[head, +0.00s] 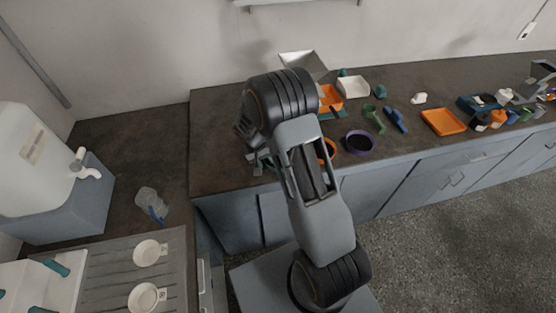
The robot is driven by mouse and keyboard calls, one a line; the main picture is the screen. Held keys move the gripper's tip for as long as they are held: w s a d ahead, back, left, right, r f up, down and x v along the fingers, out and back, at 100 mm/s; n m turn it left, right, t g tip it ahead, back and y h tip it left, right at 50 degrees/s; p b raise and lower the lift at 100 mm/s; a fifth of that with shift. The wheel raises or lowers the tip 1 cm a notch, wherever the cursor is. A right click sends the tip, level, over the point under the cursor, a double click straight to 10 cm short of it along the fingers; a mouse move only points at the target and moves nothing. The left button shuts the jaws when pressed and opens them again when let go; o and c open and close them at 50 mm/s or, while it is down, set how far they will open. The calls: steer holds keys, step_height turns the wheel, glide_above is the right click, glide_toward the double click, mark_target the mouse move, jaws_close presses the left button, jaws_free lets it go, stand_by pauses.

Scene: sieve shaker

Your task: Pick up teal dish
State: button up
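A small teal piece (266,161) shows at the front edge of the dark counter, mostly hidden behind my arm. It may be the teal dish, but its shape cannot be made out. My arm bends over the counter, and my gripper (256,167) points down beside this teal piece. Its fingers are small and largely covered by my arm, so I cannot see whether they are open or touching anything. Another flat teal edge (341,115) shows under an orange item (330,98), and a small teal object (343,72) stands near the wall.
A purple-rimmed bowl (359,142), a green scoop (374,119), a blue scoop (396,120) and an orange tray (443,122) lie on the counter to the right. A white tray (353,87) is behind them. White bowls (149,253) sit on the grey side table at lower left.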

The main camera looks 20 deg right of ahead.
jaws_close()
steer(key=shift+r, duration=0.15)
stand_by(0.4)
